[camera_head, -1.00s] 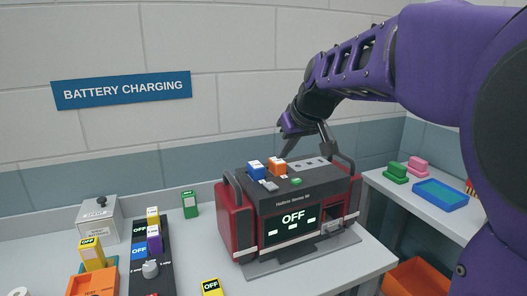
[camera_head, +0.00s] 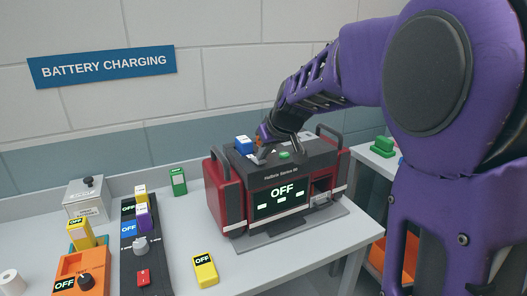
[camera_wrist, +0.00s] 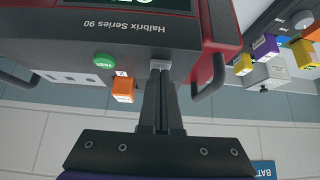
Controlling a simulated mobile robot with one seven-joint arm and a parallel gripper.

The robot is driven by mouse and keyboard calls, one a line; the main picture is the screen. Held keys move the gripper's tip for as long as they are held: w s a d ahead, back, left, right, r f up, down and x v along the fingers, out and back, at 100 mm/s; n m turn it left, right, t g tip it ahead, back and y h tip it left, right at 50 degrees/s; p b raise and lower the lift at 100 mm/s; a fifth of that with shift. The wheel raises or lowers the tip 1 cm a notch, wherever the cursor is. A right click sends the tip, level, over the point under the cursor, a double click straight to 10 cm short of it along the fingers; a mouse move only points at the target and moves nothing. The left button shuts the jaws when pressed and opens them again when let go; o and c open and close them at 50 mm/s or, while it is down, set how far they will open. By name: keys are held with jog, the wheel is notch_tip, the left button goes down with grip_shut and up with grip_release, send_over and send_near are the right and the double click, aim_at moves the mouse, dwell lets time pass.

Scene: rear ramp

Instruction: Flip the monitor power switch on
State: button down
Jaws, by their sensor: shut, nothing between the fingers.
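The monitor (camera_head: 235,205) is a red and black box on the bench, and its screen (camera_head: 282,196) reads OFF. It also shows upside down in the wrist view (camera_wrist: 110,42). My gripper (camera_head: 262,158) is shut and empty, low over the monitor's top. In the wrist view its fingertips (camera_wrist: 160,74) are at a small grey piece (camera_wrist: 160,65) near the top's front edge, possibly the power switch. I cannot tell whether they touch. An orange block (camera_wrist: 122,90) and a green TEST button (camera_wrist: 104,61) are beside it. A blue block (camera_head: 244,144) shows in the head view.
Carry handles (camera_head: 328,137) rise at the monitor's sides. A black switch strip (camera_head: 152,262), an orange box (camera_head: 84,275), a yellow OFF block (camera_head: 205,270) and a grey box (camera_head: 88,200) stand to the left. The bench front right of the yellow block is clear.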

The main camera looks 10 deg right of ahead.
jog(key=shift+f, duration=0.1)
jog(key=shift+s+f+b, duration=0.1)
jog(key=shift+f+b, duration=0.4)
jog(key=shift+b, duration=0.35)
jog(key=shift+r, duration=0.2)
jog(key=shift+r+p, duration=0.1)
jog(key=shift+p, duration=0.2)
jog(key=shift+r+p, duration=0.4)
jog(key=shift+r, duration=0.35)
